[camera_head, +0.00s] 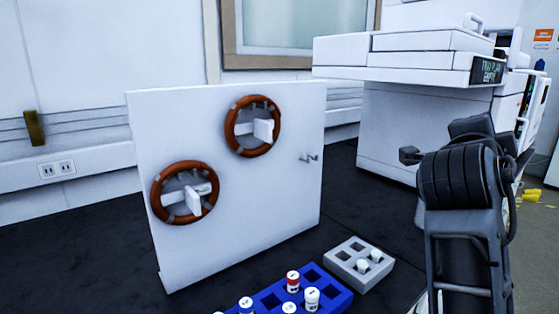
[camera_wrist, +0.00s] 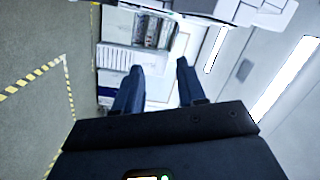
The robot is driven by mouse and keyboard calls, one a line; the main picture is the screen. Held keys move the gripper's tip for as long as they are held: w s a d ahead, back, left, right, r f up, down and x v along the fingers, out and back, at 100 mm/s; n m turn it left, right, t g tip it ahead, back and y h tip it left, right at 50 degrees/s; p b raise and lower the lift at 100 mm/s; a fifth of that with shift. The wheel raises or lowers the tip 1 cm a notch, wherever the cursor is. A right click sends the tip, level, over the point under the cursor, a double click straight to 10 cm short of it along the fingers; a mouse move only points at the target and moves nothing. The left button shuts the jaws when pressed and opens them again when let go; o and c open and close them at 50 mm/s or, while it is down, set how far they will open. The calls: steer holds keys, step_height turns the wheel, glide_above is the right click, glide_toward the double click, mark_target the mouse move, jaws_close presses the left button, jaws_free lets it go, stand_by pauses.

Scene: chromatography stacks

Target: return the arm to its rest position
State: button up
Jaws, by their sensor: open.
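My gripper (camera_wrist: 159,66) shows in the wrist view with its two dark fingers apart and nothing between them. Beyond the fingers are only distant room surfaces, and the view is tilted. In the head view my dark arm (camera_head: 465,190) is raised and folded at the right, in front of the white machine. I cannot make out the fingertips there. No object is seen in contact with the gripper.
A white panel (camera_head: 250,205) with two orange-rimmed round ports (camera_head: 185,192) stands on the dark bench. A white machine (camera_head: 385,125) stands behind my arm.

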steer(key=s+a+f+n+t+y+p, duration=0.1)
steer(key=s+a+f+n+y, duration=0.15)
steer(key=f+n, duration=0.4)
steer(key=s+a+f+n+t+y, duration=0.1)
steer(key=s+f+n+t+y, duration=0.15)
steer(key=f, duration=0.65)
steer(key=s+a+f+n+y+p, duration=0.1)
steer(key=s+a+f+n+y, duration=0.2)
steer(key=s+f+n, duration=0.45)
steer(key=s+a+f+n+y+p, duration=0.1)
steer(key=s+a+f+n+y, duration=0.2)
steer(key=s, duration=0.8)
steer(key=s+a+r+n+g+y+p, duration=0.1)
steer(key=s+a, duration=0.1)
steer(key=s, duration=0.9)
steer(key=s+a+r+n+y+p, duration=0.1)
steer(key=s+r+n, duration=0.1)
steer(key=s, duration=1)
steer(key=shift+a+g, duration=0.35)
